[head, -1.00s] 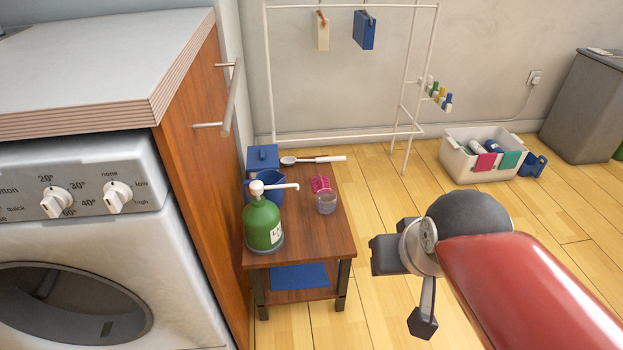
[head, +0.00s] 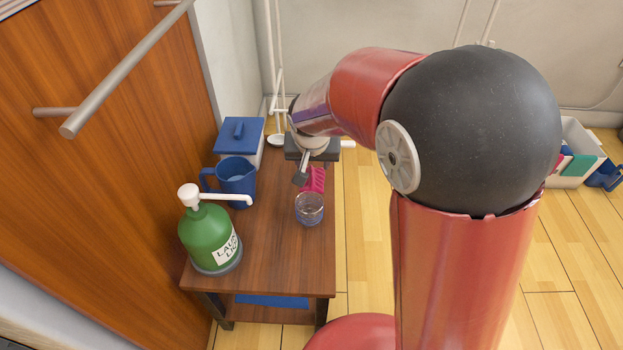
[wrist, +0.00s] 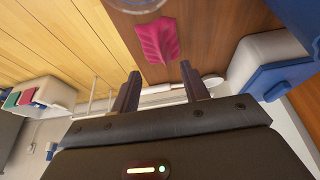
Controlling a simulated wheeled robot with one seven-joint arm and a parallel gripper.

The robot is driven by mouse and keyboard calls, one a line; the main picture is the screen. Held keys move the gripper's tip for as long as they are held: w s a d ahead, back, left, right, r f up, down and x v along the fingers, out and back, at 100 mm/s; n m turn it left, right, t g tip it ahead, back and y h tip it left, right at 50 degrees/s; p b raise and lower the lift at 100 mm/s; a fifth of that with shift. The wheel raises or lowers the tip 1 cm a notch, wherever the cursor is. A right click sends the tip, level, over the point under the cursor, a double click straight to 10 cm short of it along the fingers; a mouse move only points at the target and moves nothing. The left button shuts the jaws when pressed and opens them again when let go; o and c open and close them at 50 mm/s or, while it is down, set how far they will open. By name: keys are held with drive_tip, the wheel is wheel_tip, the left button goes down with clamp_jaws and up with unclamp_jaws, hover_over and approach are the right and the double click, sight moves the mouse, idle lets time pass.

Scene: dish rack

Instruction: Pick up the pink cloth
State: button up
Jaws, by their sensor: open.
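The pink cloth (head: 316,179) lies on the brown side table (head: 270,262), just behind a clear glass (head: 309,209). In the wrist view the crumpled pink cloth (wrist: 155,40) lies beyond my fingertips, roughly in line with the space between them. My gripper (wrist: 160,75) is open and nothing shows between its fingers. In the head view my gripper (head: 301,178) is at the far end of the table, just above the cloth and partly hiding it.
A green laundry bottle (head: 209,238), a blue jug (head: 236,178) and a blue-lidded box (head: 240,136) stand on the table's left. A white spoon (head: 277,140) lies at the back. A cabinet with a long bar handle (head: 125,70) is at left. A white basket (head: 575,155) is on the floor.

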sight(311, 171)
drive_tip(key=x, duration=0.3)
drive_tip(key=b+x, duration=0.1)
drive_tip(key=x, duration=0.2)
drive_tip(key=shift+w+a+r, duration=0.1)
drive_tip(key=shift+w+a, duration=0.1)
drive_tip(key=shift+w, duration=0.05)
clamp_jaws()
